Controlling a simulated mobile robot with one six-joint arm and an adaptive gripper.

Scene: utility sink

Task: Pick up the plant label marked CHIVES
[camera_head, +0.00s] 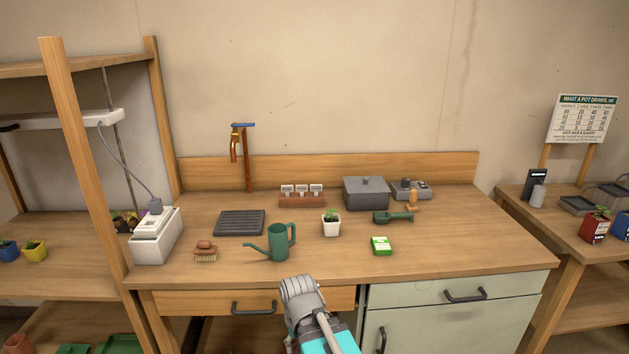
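A reddish-brown holder (302,202) stands toward the back of the wooden bench, left of the grey lidded box. Three small whitish labels (302,189) stand upright in a row in it. Their lettering is too small to read, so I cannot tell which one says CHIVES. Part of my arm, grey and turquoise, shows at the bottom centre in front of the bench edge. My gripper's fingers do not show, and nothing is seen touching the labels.
On the bench (350,262), a green watering can (281,240), a white-potted plant (331,226) and a green packet (381,246) stand in front of the holder.

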